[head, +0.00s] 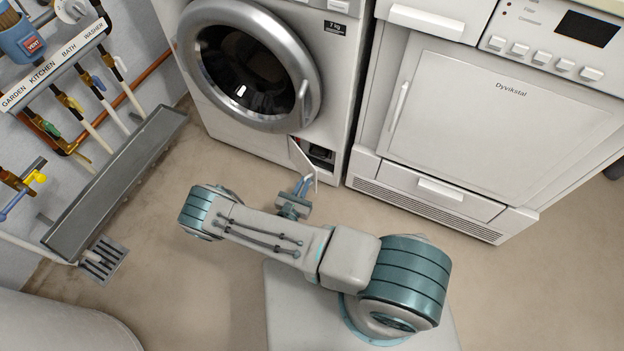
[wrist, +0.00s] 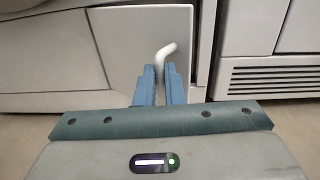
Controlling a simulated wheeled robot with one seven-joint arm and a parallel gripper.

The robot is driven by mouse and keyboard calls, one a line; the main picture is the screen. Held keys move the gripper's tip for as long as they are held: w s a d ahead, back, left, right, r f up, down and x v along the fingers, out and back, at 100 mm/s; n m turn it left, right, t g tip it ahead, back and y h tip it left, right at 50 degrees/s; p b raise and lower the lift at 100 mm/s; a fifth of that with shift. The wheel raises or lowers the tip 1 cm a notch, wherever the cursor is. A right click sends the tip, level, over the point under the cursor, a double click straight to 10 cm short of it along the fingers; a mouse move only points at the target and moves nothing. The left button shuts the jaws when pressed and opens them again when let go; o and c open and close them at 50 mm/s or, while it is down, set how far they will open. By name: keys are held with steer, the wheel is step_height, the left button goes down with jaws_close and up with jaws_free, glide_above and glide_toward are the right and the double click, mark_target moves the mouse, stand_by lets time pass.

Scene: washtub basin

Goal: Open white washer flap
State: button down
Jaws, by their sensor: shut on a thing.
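The white washer (head: 225,125) stands at the top centre in the head view, its round door closed. Its small white flap (head: 301,158) at the lower right of the front stands partly open, with a dark cavity (head: 322,156) showing beside it. In the wrist view the flap (wrist: 122,45) is a pale panel straight ahead, with a bent white handle (wrist: 166,52) on it. My gripper (head: 304,180) is at the flap; in the wrist view its blue fingers (wrist: 160,72) are shut on the handle. The part of the handle between the fingers is hidden.
A white dryer (head: 480,105) with a vent grille stands to the right of the washer. At the left are wall pipes with taps, a grey trough (head: 115,180) and a floor drain (head: 103,260). The floor before the washer is clear apart from my arm.

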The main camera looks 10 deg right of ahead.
steer(key=shift+w+a+r, duration=0.1)
steer(key=shift+w+a, duration=0.05)
steer(key=shift+a, duration=0.65)
steer(key=shift+w+a, duration=0.1)
steer(key=shift+a, duration=0.65)
steer(key=c, duration=1.6)
jaws_free()
steer(key=shift+o, duration=0.3)
steer(key=shift+d, duration=0.15)
steer(key=shift+s, duration=0.15)
